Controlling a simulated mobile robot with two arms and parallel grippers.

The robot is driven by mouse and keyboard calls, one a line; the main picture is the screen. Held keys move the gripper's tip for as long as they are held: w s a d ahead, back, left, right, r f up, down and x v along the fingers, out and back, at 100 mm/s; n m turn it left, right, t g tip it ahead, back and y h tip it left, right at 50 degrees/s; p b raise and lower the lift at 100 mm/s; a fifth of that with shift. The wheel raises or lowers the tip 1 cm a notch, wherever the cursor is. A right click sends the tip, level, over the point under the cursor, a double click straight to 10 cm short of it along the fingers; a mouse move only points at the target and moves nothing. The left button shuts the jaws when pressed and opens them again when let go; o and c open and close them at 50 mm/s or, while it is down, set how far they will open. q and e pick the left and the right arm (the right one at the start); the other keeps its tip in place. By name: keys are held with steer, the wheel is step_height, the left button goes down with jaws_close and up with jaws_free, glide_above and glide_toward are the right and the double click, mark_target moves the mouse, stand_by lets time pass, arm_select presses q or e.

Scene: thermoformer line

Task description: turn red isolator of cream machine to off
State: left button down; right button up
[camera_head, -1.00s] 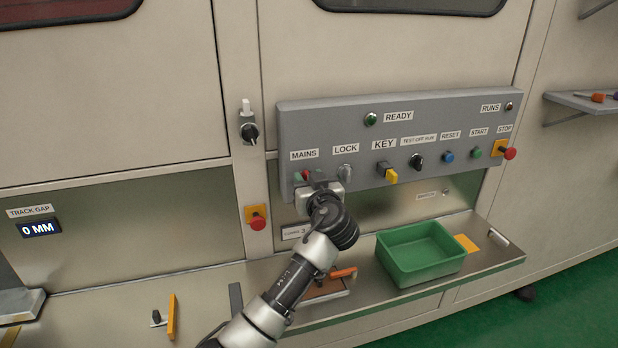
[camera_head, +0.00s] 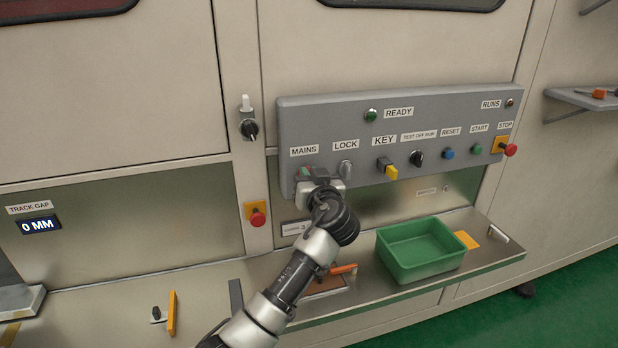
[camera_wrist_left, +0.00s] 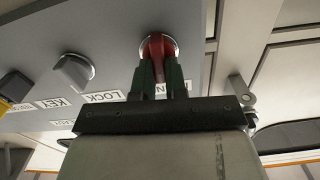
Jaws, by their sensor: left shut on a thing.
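The red isolator (camera_head: 306,170) is at the left end of the grey control panel, under the MAINS label. Only a little red shows in the head view, since my left gripper (camera_head: 310,179) covers most of it. In the left wrist view, the red handle (camera_wrist_left: 155,44) stands out from a round pale-rimmed base, between the two dark green fingers of my left gripper (camera_wrist_left: 159,72). The fingers are shut on the handle from both sides. Its exact angle is hard to tell. My right gripper is not in view.
A grey LOCK knob (camera_head: 345,169) and a yellow KEY switch (camera_head: 387,168) sit just right of the isolator. A red stop button (camera_head: 257,218) is below left. A green bin (camera_head: 420,250) stands on the metal shelf below the panel.

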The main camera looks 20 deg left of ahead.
arm_select(q)
steer(key=shift+w+d+f+m+p, duration=0.15)
steer(key=shift+m+p, duration=0.6)
steer(key=shift+m, duration=2.05)
steer(key=shift+w+d+f+m+p, duration=0.2)
steer(key=shift+m+p, duration=0.5)
steer(key=shift+m, duration=2.1)
steer(key=shift+s+d+f+m+p, duration=0.2)
steer(key=shift+m+p, duration=0.55)
steer(key=shift+m, duration=2.05)
steer(key=shift+w+a+f, duration=0.1)
steer(key=shift+w+f, duration=0.05)
steer(key=c, duration=1.2)
jaws_free()
steer(key=shift+o, duration=0.2)
steer(key=b+v, duration=0.2)
steer(key=v, duration=0.9)
steer(key=shift+b, duration=0.4)
